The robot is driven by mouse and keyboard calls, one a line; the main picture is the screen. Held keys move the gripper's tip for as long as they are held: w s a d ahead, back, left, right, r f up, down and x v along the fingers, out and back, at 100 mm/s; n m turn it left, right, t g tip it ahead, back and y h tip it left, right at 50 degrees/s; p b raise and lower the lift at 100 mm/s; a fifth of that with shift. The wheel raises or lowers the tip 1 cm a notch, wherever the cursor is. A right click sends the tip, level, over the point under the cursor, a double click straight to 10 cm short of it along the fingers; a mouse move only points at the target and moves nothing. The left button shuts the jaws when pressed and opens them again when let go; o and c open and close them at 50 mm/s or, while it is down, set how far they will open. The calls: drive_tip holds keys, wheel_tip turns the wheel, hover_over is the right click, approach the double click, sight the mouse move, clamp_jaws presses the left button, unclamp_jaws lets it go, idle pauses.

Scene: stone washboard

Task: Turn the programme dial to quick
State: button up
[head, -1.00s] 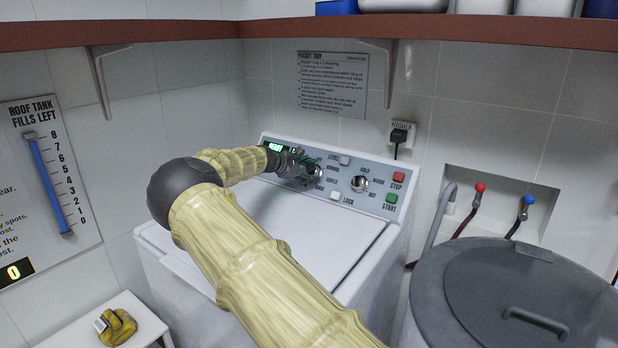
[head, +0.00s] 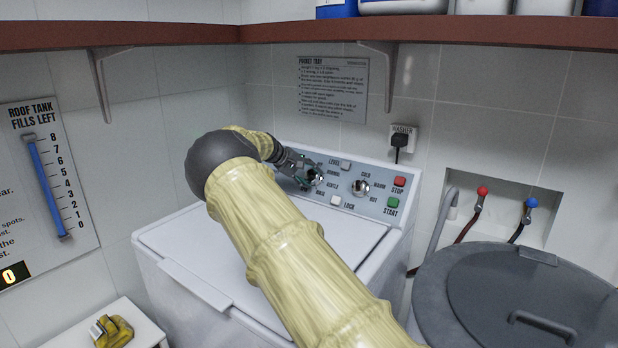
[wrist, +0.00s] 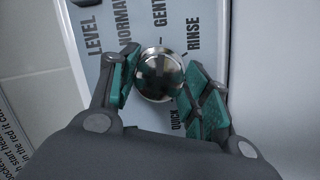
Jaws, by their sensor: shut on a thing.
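The washer's programme dial (wrist: 160,75) is a round, shiny metal knob. In the wrist view, the labels NORMAL, GENTLE, RINSE and QUICK stand around it, with QUICK beside the right finger. My gripper (wrist: 157,73) is shut on the dial, one teal-padded finger at each side. I cannot make out which label the dial points to. In the head view, my gripper (head: 304,178) reaches the panel from the left, and the dial (head: 316,177) shows just beyond the fingers. My arm hides the left part of the panel.
A second knob (head: 360,187), for temperature, stands right of the dial. The level button (head: 345,165), lock button (head: 336,201), red stop button (head: 400,181) and green start button (head: 392,202) are close by. The washer lid (head: 185,240) is shut. A shelf (head: 440,33) runs above.

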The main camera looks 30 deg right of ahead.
drive_tip(key=m, duration=0.3)
drive_tip(key=m+y, duration=0.1)
drive_tip(key=m, duration=0.3)
drive_tip(key=shift+y, duration=0.3)
drive_tip(key=m+t, duration=0.1)
drive_tip(key=m, duration=0.2)
drive_tip(key=shift+y+b, duration=0.35)
drive_tip(key=shift+y, duration=0.05)
drive_tip(key=m+t, duration=0.1)
drive_tip(key=m, duration=0.3)
drive_tip(key=shift+d+y, duration=0.1)
drive_tip(key=shift+y, duration=0.3)
drive_tip(key=m+t+b, duration=0.1)
drive_tip(key=m, duration=0.2)
drive_tip(key=shift+r, duration=0.1)
drive_tip(key=m+t, duration=0.1)
drive_tip(key=m, duration=0.2)
drive_tip(key=shift+s+m, duration=0.1)
drive_tip(key=shift+m, duration=0.2)
drive_tip(key=m, duration=0.3)
drive_tip(key=shift+t, duration=0.4)
drive_tip(key=shift+m+t, duration=0.4)
drive_tip(key=shift+m, duration=1.2)
drive_tip(key=shift+s+h, duration=0.1)
drive_tip(key=shift+h, duration=0.2)
